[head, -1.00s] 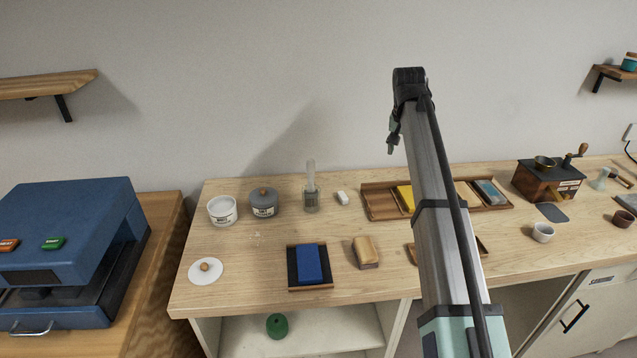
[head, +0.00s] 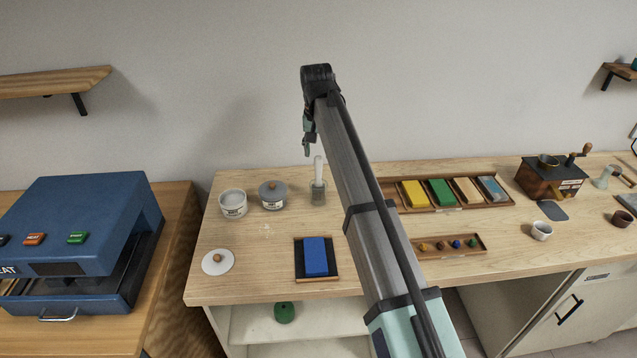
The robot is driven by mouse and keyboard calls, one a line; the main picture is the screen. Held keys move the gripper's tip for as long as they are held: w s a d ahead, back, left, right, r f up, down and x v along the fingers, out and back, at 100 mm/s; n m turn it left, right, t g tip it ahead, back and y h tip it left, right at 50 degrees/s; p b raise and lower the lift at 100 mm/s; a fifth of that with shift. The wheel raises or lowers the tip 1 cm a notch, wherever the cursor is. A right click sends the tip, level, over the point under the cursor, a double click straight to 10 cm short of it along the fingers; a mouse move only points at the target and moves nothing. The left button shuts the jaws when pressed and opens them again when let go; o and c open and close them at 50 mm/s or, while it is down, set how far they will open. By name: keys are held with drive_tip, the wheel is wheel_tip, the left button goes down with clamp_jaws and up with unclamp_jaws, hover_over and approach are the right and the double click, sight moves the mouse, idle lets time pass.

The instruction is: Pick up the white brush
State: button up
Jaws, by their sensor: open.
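The white brush (head: 318,170) appears to be the pale upright stick standing in a small glass jar (head: 318,196) toward the back of the wooden worktop (head: 262,250). Its lower part is seen only dimly through the glass, and its bristles cannot be made out. My gripper (head: 306,150) hangs from the end of my arm, small and seen side-on. It is open and empty. In the picture it is just above and left of the brush's top, apart from it; the depth between them is hard to judge.
In front lie a white lid (head: 218,262) and a blue block (head: 316,257) on a dark pad. A tray (head: 407,207) of coloured blocks and a grinder (head: 550,180) stand right.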

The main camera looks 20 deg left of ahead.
sight(319, 179)
drive_tip(key=shift+w+a+f+p, duration=0.2)
drive_tip(key=shift+f+p, duration=0.45)
drive_tip(key=shift+f, duration=1.05)
drive_tip(key=shift+w+d+f+p, duration=0.1)
drive_tip(key=shift+w+f+p, duration=0.35)
drive_tip(key=shift+f, duration=1.3)
drive_tip(key=shift+w+a+f+p, duration=0.1)
drive_tip(key=shift+f+p, duration=0.7)
drive_tip(key=shift+f, duration=0.9)
clamp_jaws()
